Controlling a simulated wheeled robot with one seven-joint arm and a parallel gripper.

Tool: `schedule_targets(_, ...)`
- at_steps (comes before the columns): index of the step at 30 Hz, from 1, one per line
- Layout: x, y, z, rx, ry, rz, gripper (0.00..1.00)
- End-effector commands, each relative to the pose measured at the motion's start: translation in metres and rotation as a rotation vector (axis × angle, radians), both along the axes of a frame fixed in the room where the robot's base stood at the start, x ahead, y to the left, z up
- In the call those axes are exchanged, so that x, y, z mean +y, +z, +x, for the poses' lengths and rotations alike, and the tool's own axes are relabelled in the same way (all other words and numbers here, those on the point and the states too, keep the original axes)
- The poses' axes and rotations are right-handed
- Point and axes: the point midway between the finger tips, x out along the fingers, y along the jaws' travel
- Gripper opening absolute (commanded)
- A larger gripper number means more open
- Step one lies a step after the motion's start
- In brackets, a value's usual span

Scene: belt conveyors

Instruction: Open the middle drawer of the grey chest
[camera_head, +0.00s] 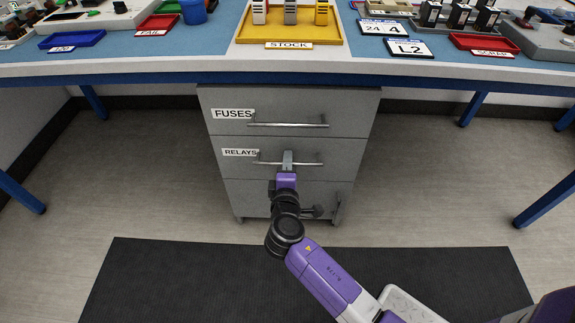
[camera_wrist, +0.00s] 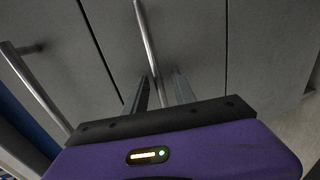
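The grey chest (camera_head: 212,100) stands under the bench with its drawers shut. Its middle drawer (camera_head: 345,150), labelled RELAYS, sits flush with the others and has a horizontal bar handle (camera_head: 309,164). My gripper (camera_head: 288,158) is at the middle of that handle. In the wrist view, the two fingers of my gripper (camera_wrist: 163,82) stand apart, one on each side of the handle bar (camera_wrist: 147,38). A gap shows between the bar and the right finger. Contact with the left finger cannot be told.
The top drawer (camera_head: 345,115), labelled FUSES, has its own bar handle (camera_head: 289,124) just above; this handle also shows in the wrist view (camera_wrist: 32,85). The bench top (camera_head: 140,69) overhangs the chest. The floor on both sides and the black mat (camera_head: 180,285) are clear.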

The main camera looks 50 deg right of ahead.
Motion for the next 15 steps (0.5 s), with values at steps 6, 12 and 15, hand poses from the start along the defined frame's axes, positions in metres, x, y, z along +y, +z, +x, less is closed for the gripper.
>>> schedule_targets(6,-0.0017,-0.0001,0.0018,-0.001,0.001,0.001,0.32)
schedule_targets(12,-0.0014,0.0000,0.0017,-0.001,0.002,0.001,0.09)
schedule_targets(15,-0.0013,-0.0001,0.0016,-0.001,0.002,0.001,0.00)
